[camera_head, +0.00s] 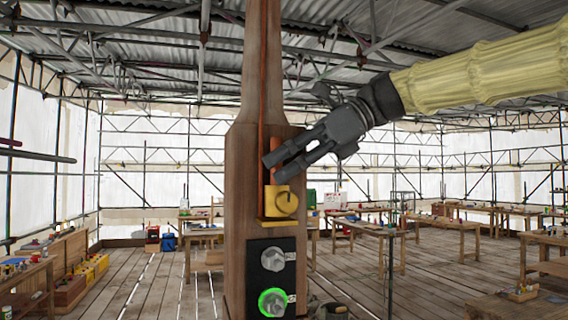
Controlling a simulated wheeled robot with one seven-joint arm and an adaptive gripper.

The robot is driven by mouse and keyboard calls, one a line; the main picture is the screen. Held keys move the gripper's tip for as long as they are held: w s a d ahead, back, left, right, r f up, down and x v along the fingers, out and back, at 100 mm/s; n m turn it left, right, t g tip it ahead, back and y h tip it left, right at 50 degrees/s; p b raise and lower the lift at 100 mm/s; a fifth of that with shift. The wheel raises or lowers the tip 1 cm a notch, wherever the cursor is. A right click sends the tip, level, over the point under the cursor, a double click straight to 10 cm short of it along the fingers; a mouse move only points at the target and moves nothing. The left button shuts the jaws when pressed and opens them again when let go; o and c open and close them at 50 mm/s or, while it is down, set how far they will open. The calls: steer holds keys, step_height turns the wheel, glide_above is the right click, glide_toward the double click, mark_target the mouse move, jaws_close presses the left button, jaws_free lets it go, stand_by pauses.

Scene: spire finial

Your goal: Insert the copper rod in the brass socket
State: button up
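The copper rod (275,147) stands upright against the front of the brown wooden spire post. Its upper part shows above my gripper, and my fingers hide part of its length. The brass socket (280,203) is a yellow block on a ledge on the post, with a round knob on its front. My gripper (272,169) comes in from the right, tilted down to the left, with its fingertips in front of the rod just above the socket. The fingers show a narrow gap. Whether they press on the rod, and whether its lower end is inside the socket, is unclear.
A black plate (271,262) below the socket carries two large bolts, the lower one ringed in green. A thin copper strip (263,60) runs up the post. Workbenches (387,232) stand well behind on the plank floor.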

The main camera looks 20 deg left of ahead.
mark_target(284, 135)
steer(key=shift+w, duration=0.1)
step_height(284, 135, up, 5)
steer(key=shift+r+p, duration=0.15)
steer(key=shift+p, duration=0.3)
steer(key=shift+f+b, duration=0.25)
steer(key=shift+b, duration=0.95)
step_height(284, 135, up, 6)
steer(key=p, duration=0.2)
steer(key=shift+w, duration=0.1)
